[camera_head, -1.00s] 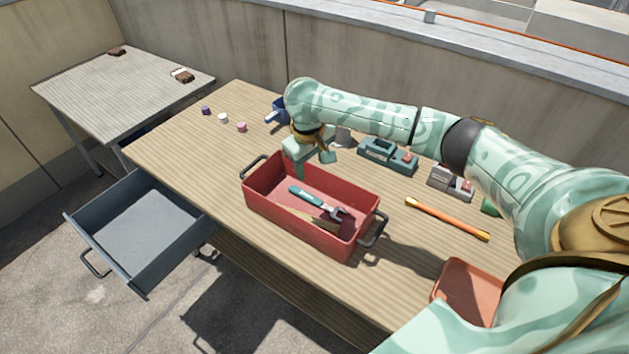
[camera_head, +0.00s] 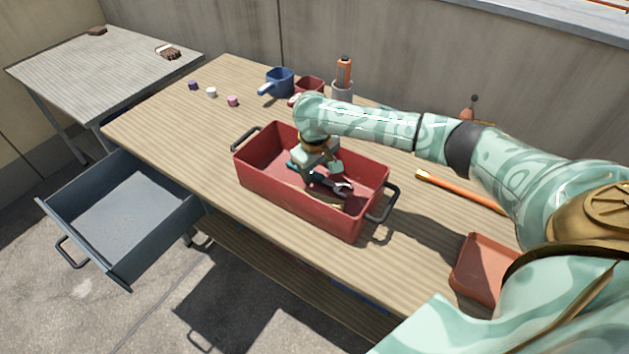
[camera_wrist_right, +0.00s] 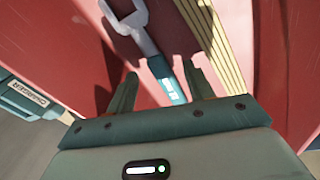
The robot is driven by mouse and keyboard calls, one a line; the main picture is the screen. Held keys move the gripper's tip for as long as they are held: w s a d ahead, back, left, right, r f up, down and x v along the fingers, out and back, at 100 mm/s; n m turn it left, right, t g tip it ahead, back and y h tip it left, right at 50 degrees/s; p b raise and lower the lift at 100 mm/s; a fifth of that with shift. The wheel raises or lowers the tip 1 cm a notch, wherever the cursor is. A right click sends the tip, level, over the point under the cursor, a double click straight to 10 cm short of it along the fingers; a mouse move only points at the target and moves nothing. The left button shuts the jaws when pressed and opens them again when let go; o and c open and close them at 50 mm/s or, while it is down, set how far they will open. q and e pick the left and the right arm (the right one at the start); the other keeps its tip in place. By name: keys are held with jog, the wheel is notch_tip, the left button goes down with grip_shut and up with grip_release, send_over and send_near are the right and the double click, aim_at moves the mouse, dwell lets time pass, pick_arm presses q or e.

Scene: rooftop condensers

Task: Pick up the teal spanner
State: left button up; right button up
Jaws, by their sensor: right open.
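The teal spanner lies in the red toolbox (camera_head: 270,196); in the head view its metal jaw end (camera_head: 342,189) shows, and most of its handle is hidden behind my right gripper (camera_head: 314,168). In the right wrist view the spanner's teal handle (camera_wrist_right: 168,82) lies between the two open fingers of my right gripper (camera_wrist_right: 160,88), with its grey head pointing away. The fingers are apart and on either side of the handle; I cannot tell whether they touch it. My left gripper is not in view.
A ribbed yellowish strip (camera_wrist_right: 208,35) lies beside the spanner in the toolbox. The toolbox has black end handles (camera_head: 384,204). An orange bar (camera_head: 455,190) and a reddish tray (camera_head: 477,268) are to the right. Blue (camera_head: 281,81) and red mugs stand behind. A grey drawer (camera_head: 125,215) hangs open at left.

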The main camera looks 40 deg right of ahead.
jog(key=shift+w+d+f, duration=0.1)
jog(key=shift+f, duration=0.7)
jog(key=shift+r, duration=0.2)
grip_shut()
